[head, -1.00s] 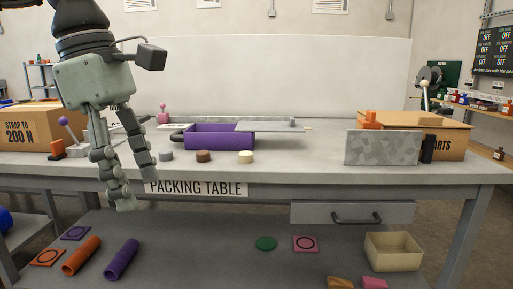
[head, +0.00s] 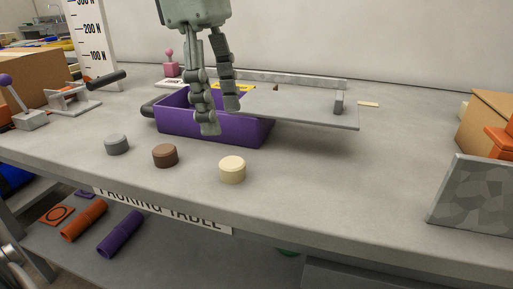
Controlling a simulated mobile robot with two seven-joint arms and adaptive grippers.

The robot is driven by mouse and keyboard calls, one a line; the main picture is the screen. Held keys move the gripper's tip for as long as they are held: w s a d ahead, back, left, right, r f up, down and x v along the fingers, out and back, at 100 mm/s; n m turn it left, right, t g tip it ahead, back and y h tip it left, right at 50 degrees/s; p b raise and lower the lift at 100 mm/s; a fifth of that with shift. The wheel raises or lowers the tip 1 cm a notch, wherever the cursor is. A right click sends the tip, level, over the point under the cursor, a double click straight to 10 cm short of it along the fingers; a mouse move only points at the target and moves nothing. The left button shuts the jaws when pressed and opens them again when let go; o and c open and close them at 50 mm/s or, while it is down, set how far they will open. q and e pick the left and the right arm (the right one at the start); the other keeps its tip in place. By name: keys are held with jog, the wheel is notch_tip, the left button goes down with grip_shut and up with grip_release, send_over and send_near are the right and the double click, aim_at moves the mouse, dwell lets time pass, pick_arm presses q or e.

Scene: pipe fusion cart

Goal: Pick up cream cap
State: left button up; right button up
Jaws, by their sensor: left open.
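The cream cap (head: 232,170) is a short round disc standing on the packing table (head: 330,190) near its front edge. It is the rightmost of three caps in a row, beside the brown cap (head: 165,156) and the grey cap (head: 117,144). My left gripper (head: 221,121) is open and empty, pointing down. In the picture it overlaps the purple bin (head: 170,118), above and slightly left of the cream cap, apart from it. My right gripper is not in view.
A grey sliding lid (head: 300,110) sticks out right of the purple bin. A patterned grey block (head: 475,200) stands at the right edge, by a cardboard box (head: 484,120). A lever stand (head: 72,98) is at the left. The tabletop right of the cream cap is clear.

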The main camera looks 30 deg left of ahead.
aim_at(232, 162)
pick_arm(q)
jog(key=shift+f, duration=0.35)
jog(key=f, duration=0.2)
jog(key=shift+s+d+f, duration=0.25)
jog(key=shift+d+f, duration=0.05)
jog(key=shift+f, duration=0.05)
jog(key=f, duration=0.3)
jog(key=shift+d+f+b, duration=0.25)
jog(key=shift+d+b, duration=0.1)
jog(key=shift+w+f, duration=0.1)
jog(key=shift+f, duration=0.25)
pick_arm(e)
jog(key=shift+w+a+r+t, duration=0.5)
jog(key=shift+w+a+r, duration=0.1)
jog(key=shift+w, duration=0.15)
pick_arm(q)
jog(key=c, duration=0.9)
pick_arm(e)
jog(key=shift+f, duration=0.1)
